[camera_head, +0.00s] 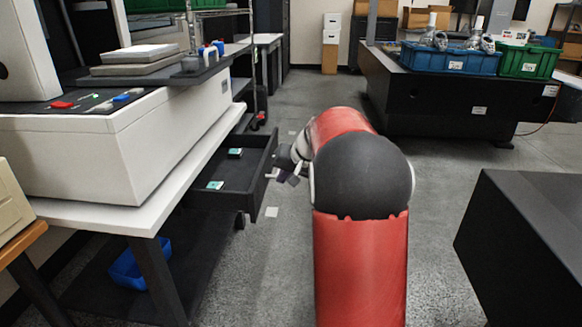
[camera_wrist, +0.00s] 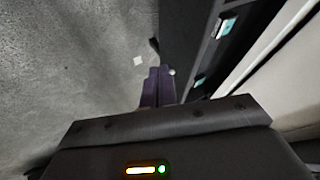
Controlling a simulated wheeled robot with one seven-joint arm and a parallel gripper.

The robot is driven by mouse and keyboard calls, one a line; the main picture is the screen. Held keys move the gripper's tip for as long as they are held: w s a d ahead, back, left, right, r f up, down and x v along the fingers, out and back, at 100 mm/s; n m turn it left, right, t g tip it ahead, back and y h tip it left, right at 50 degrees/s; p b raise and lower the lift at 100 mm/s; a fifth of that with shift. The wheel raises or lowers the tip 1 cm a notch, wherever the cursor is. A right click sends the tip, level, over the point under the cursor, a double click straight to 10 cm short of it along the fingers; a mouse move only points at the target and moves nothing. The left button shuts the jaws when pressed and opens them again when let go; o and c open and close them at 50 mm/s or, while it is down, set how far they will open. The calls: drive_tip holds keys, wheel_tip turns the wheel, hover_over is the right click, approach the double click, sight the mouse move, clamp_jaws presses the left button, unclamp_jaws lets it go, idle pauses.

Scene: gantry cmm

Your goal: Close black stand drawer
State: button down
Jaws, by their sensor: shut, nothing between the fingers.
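The black stand drawer (camera_head: 232,176) is pulled out from under the white-topped stand at left in the head view. Two small green-and-white items lie inside it. The drawer also shows in the wrist view (camera_wrist: 190,40), running along the right of the fingers. My gripper (camera_head: 276,174) is at the outer side of the drawer's front panel, close to it. In the wrist view its purple fingers (camera_wrist: 160,75) are together and empty, with the tips by the drawer's front edge. I cannot tell whether the fingers touch the drawer.
A white tabletop (camera_head: 160,205) lies above the drawer, carrying a large white machine base (camera_head: 110,150). A blue bin (camera_head: 138,265) is underneath. A black block (camera_head: 530,240) stands at right, and a dark table (camera_head: 440,105) behind. Grey floor between is clear.

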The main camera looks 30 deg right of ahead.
sight(260, 185)
drive_tip(key=shift+w+a+f+p, duration=0.25)
drive_tip(key=shift+w+a+f, duration=0.05)
drive_tip(key=shift+w+a, duration=0.55)
drive_tip(key=shift+w+a+f+p, duration=0.2)
drive_tip(key=shift+w+a+f, duration=0.1)
drive_tip(key=shift+w+a, duration=0.55)
drive_tip(key=shift+s+a, duration=0.15)
